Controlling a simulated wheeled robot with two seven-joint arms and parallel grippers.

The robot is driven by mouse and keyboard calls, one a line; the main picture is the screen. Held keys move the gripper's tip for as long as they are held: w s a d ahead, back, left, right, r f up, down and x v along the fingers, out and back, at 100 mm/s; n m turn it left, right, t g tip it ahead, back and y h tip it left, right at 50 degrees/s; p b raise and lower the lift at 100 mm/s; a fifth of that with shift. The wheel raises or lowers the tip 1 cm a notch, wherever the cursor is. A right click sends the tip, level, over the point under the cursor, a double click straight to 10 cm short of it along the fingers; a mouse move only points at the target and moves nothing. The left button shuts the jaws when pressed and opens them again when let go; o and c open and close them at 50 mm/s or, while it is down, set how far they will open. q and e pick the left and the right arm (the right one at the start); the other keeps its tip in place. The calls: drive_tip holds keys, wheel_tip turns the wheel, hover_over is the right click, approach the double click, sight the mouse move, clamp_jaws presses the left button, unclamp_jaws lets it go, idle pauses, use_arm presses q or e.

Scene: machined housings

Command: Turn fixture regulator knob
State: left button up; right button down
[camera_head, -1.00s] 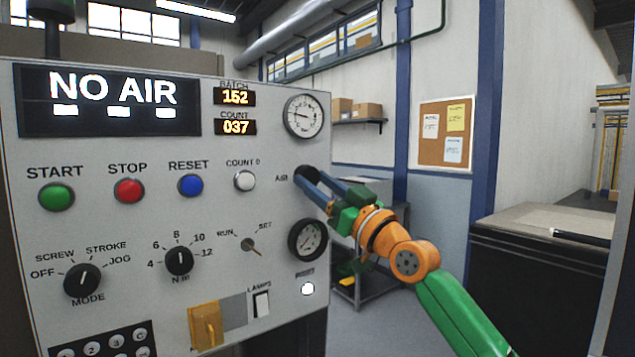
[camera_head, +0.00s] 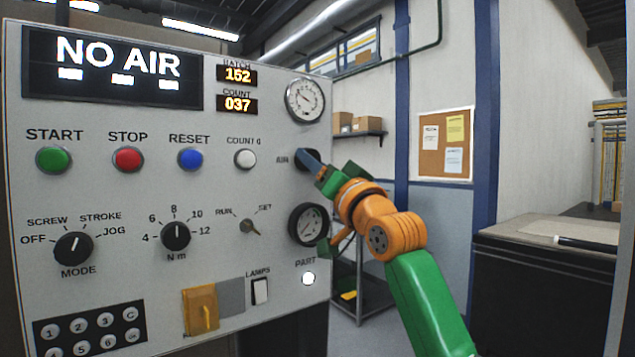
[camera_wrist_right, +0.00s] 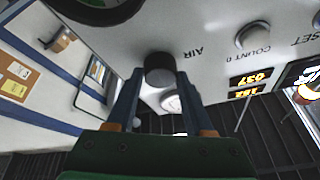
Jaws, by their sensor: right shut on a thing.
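The dark round knob labelled AIR (camera_head: 301,159) is on the right side of the grey control panel (camera_head: 130,240), between two gauges. My right gripper (camera_head: 309,163) is shut on it, and its fingers hide much of the knob in the head view. In the right wrist view the knob (camera_wrist_right: 159,70) sits between the two blue fingertips (camera_wrist_right: 159,82), one on each side. The display (camera_head: 118,66) reads NO AIR. My left gripper is out of view.
An upper gauge (camera_head: 305,99) and a lower gauge (camera_head: 308,224) flank the knob closely. Buttons, a mode dial (camera_head: 73,249) and a yellow flap (camera_head: 201,310) cover the panel. A dark bench (camera_head: 550,280) stands at the right, with open room before it.

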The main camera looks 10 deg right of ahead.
drive_tip(key=shift+s+a+r+m+g+h+p, duration=0.15)
drive_tip(key=shift+m+g+h+p, duration=0.25)
drive_tip(key=shift+m+h+p, duration=1.35)
drive_tip(key=shift+a+r+m+g+h+p, duration=0.15)
drive_tip(key=shift+m+g+p, duration=0.25)
drive_tip(key=shift+m, duration=2.8)
drive_tip(key=shift+s+r+m+g+h+p, duration=0.15)
drive_tip(key=shift+m+g+h+p, duration=0.25)
drive_tip(key=shift+m+h+p, duration=1.35)
drive_tip(key=shift+w+m+y+b, duration=0.1)
drive_tip(key=shift+m+y+b, duration=0.6)
drive_tip(key=shift+m+y, duration=0.1)
drive_tip(key=shift+c, duration=1.9)
unclamp_jaws()
drive_tip(key=shift+o, duration=0.5)
drive_tip(key=shift+w+f, duration=0.15)
drive_tip(key=s+b, duration=0.5)
drive_tip(key=s, duration=0.2)
drive_tip(key=shift+f, duration=0.3)
